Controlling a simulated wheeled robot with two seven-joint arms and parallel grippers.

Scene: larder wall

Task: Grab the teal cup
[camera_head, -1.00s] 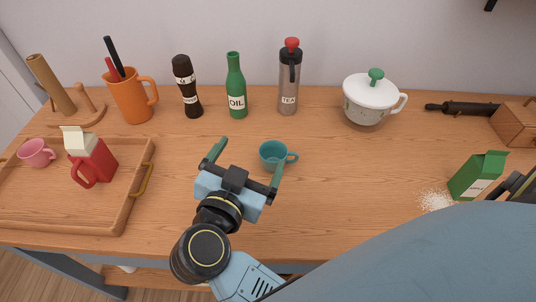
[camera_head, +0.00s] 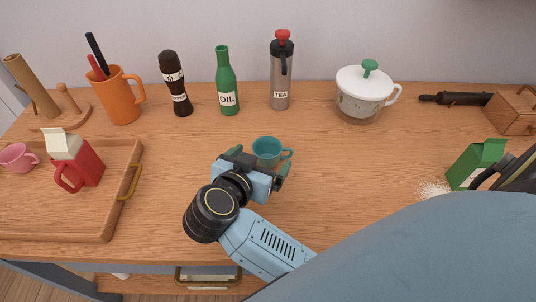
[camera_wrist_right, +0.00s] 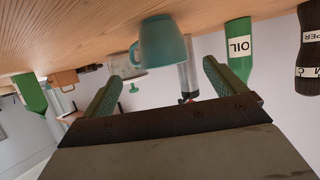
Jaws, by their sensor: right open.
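The teal cup (camera_head: 267,150) stands upright on the wooden counter, its handle pointing right. It also shows in the right wrist view (camera_wrist_right: 162,48), upside down in that picture. My right gripper (camera_head: 257,166) is open and just in front of the cup in the head view. In the right wrist view its two green fingers (camera_wrist_right: 165,85) are apart, with the cup beyond and between them; no contact shows. The gripper partly hides the cup's lower part in the head view. My left gripper is not in view.
Behind the cup stand a green oil bottle (camera_head: 227,82), a dark pepper mill (camera_head: 174,85), a tea flask (camera_head: 281,75) and a lidded white pot (camera_head: 365,92). A wooden tray (camera_head: 105,222) is at left. A green carton (camera_head: 474,163) is at right beside spilled white powder (camera_head: 433,187).

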